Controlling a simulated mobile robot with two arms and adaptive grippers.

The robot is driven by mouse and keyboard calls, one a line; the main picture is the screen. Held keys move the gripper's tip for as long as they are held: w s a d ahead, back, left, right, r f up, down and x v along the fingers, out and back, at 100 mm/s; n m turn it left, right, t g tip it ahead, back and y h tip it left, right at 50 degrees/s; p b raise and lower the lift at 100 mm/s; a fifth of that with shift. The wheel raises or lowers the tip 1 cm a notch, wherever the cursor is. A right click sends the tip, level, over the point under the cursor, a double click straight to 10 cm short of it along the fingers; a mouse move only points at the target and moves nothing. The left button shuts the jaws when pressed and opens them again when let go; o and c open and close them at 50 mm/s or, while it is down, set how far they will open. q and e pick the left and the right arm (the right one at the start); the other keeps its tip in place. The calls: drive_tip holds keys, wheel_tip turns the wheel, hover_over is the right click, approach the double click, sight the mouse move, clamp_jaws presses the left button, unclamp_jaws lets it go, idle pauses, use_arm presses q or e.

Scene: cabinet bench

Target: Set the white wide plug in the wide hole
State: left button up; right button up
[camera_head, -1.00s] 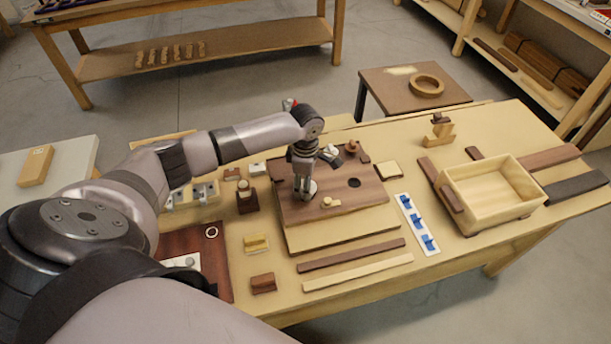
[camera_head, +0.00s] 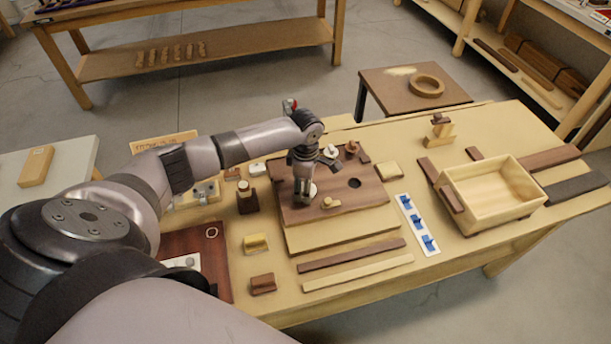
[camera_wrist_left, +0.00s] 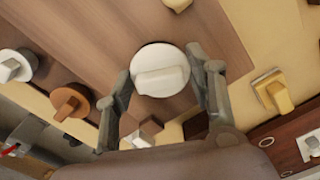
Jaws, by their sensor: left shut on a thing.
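The white wide plug is a round white disc with a bar handle, in the left wrist view (camera_wrist_left: 160,72) between my fingers. In the head view its edge (camera_head: 313,190) shows beside my left gripper (camera_head: 302,194), over the brown board (camera_head: 285,208). My left gripper is shut on the plug; it also shows in the left wrist view (camera_wrist_left: 163,78). I cannot tell whether the disc is on the board or just above it. A dark round hole (camera_head: 354,183) is open at the board's right part. Any hole under the plug is hidden. My right gripper is not in view.
A white-topped plug (camera_head: 330,151), a brown plug (camera_head: 351,147) and a light wooden plug (camera_head: 328,203) are on the board. A strip with blue clips (camera_head: 416,225) and an open wooden box (camera_head: 488,195) stand to the right. Wooden strips (camera_head: 350,255) lie in front.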

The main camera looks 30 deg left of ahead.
use_arm(q)
drive_tip(key=shift+f, duration=0.4)
drive_tip(key=o, duration=0.9)
drive_tip(key=shift+o, duration=0.8)
drive_tip(key=shift+o, duration=1.4)
drive_tip(key=shift+r, duration=0.1)
wheel_tip(320, 180, up, 7)
drive_tip(key=p, duration=0.9)
drive_tip(key=shift+r+p, duration=0.2)
drive_tip(key=shift+p, duration=0.1)
drive_tip(key=shift+f, duration=0.1)
